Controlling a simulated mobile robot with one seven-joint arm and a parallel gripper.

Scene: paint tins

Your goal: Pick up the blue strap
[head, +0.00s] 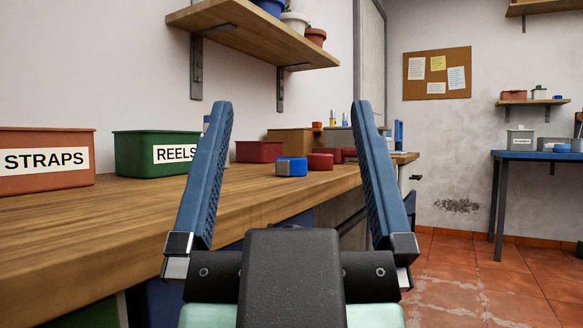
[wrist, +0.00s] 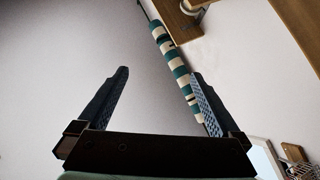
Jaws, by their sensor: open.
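A small blue rolled item with a pale patch on its side, which looks like the blue strap (head: 292,167), sits on the wooden workbench (head: 130,228) near its edge. Two red items of like shape (head: 320,161) are close beside and behind it. My gripper (head: 291,105) is open and empty, its two blue fingers spread wide. In the head view the strap shows between the fingers, farther away and apart from them. The wrist view also shows the open gripper (wrist: 160,72) with nothing between its fingers; the strap is not visible there.
An orange bin labelled STRAPS (head: 45,188) and a green bin labelled REELS (head: 140,155) stand left on the bench. A red bin (head: 260,151) is farther back. A wall shelf (head: 245,35) with pots overhangs the bench. A striped green-and-white object (wrist: 178,75) shows in the wrist view.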

